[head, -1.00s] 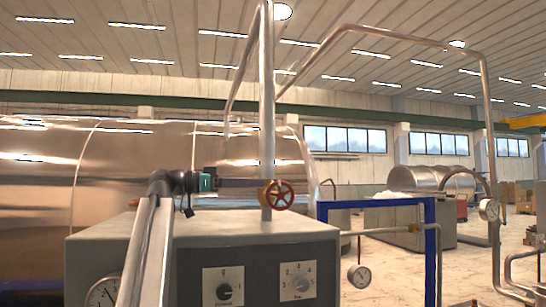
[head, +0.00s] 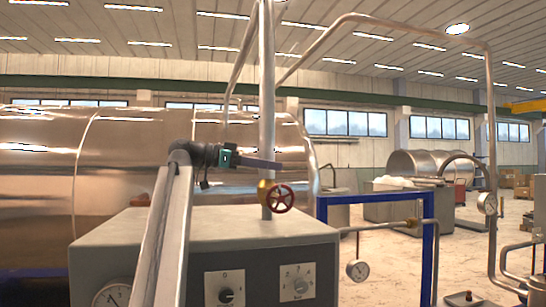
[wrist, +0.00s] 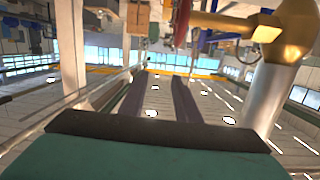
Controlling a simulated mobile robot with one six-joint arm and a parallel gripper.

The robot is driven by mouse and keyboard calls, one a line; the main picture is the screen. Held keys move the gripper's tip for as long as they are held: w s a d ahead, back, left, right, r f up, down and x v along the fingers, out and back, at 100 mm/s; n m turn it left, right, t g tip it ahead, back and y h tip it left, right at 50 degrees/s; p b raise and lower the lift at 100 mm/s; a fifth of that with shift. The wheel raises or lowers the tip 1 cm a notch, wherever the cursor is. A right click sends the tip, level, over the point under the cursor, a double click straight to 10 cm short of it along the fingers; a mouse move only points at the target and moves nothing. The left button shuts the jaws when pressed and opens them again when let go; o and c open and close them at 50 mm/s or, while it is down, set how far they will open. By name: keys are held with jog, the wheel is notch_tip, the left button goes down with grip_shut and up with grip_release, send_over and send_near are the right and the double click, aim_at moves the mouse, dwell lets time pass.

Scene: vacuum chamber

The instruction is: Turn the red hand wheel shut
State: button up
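The red hand wheel (head: 279,197) is a small spoked wheel on a brass valve (head: 263,192) at the foot of a vertical grey pipe. In the wrist view it shows nearly edge-on as a dark red strip (wrist: 181,22) at the end of the brass stem. My gripper (head: 280,166), teal with dark fingers, is above the wheel and points right, apart from it. In the wrist view two dark fingers stand apart with an empty gap between them, so my gripper (wrist: 163,77) is open. The wheel lies beyond the fingertips, near the top edge.
The pipe (head: 267,100) rises close beside my fingers and shows at right in the wrist view (wrist: 268,95). Below is a grey cabinet (head: 200,240) with dials. A large shiny chamber (head: 40,190) fills the left. A blue frame (head: 323,210) stands right of the wheel.

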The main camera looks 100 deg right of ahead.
jog(key=shift+s+r+t+p, duration=0.4)
jog(key=shift+s+t+p, duration=0.15)
jog(key=shift+t+p, duration=0.35)
